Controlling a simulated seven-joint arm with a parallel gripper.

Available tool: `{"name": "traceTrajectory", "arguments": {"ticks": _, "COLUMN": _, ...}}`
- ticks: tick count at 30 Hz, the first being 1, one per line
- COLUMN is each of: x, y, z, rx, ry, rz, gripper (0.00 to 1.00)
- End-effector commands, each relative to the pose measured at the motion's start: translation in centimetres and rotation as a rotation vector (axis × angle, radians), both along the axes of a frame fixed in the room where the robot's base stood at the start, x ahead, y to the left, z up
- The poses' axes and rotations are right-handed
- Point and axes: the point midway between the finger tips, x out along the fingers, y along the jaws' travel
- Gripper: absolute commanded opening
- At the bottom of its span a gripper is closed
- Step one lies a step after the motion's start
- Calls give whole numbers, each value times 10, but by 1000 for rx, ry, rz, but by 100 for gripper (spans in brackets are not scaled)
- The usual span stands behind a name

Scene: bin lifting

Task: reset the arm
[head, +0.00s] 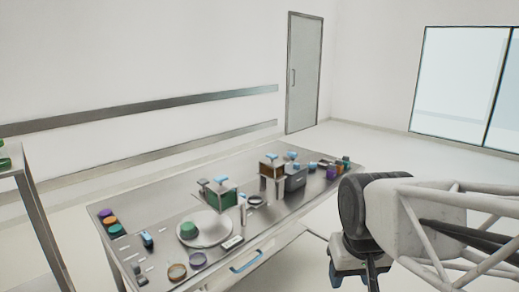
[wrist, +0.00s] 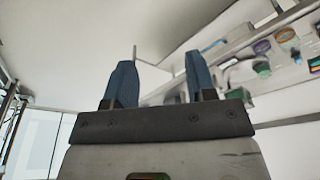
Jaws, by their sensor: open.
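My gripper shows in the wrist view (wrist: 158,75) with its two blue fingers apart and nothing between them. In the head view my arm comes in from the right edge, and its wrist end hangs in front of the table's right side. The fingers are mostly out of the head view. The gripper is clear of the table and touches nothing that I can see.
Another table (head: 22,165) stands at the left. The floor at the right is clear.

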Motion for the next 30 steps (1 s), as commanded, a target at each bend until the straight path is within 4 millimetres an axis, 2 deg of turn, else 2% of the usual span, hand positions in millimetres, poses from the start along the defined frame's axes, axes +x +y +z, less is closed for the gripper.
{"name": "traceTrajectory", "arguments": {"ticks": 3, "x": -25, "y": -10, "z": -9, "rx": 1, "ry": -10, "rz": -31, "gripper": 51}}
{"name": "traceTrajectory", "arguments": {"ticks": 10, "x": -49, "y": -18, "z": -20, "rx": 2, "ry": -19, "rz": -61, "gripper": 51}}
{"name": "traceTrajectory", "arguments": {"ticks": 30, "x": -53, "y": -19, "z": -21, "rx": 2, "ry": -19, "rz": -65, "gripper": 51}}
